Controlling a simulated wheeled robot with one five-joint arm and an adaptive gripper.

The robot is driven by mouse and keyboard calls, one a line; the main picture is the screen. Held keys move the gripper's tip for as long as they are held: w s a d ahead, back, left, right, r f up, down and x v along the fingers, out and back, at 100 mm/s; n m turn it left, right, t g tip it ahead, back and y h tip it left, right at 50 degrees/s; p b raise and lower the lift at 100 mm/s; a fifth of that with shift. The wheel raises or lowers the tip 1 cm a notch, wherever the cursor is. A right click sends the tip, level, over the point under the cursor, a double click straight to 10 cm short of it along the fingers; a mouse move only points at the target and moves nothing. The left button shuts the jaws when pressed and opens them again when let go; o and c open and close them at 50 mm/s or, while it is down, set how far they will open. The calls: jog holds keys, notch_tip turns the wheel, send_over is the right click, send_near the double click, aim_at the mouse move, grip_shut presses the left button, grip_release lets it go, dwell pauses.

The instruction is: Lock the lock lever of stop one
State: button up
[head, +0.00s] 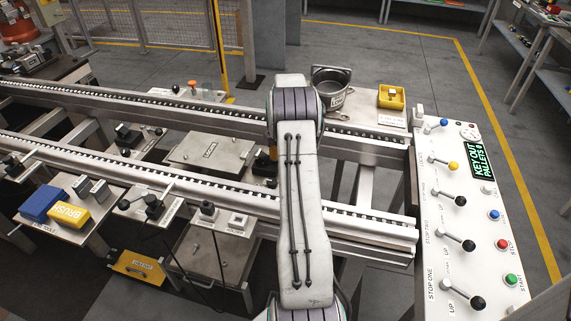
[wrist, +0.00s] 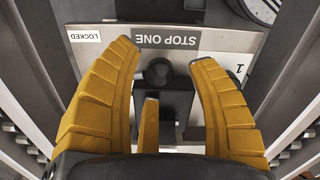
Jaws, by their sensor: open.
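In the wrist view the lock lever (wrist: 158,71) shows as a round black knob on a dark base, in front of a pale plate marked STOP ONE (wrist: 167,40). The LOCKED label (wrist: 84,36) is at the plate's left end, and the knob is well to its right. My gripper (wrist: 163,55) is open and empty, its yellow fingers apart on either side of the knob. A third finger is below the knob, over the base. I cannot tell whether any finger touches. In the head view my arm hides this spot and my gripper.
Conveyor rails (head: 150,180) run across the head view. A white control panel (head: 455,205) with several levers and buttons stands at right, including a STOP ONE lever (head: 464,294). A dark pot (head: 331,88) and a yellow bin (head: 391,97) are behind. Open floor lies beyond.

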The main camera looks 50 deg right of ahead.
jog(key=shift+f, duration=0.65)
jog(key=shift+c, duration=0.2)
grip_shut()
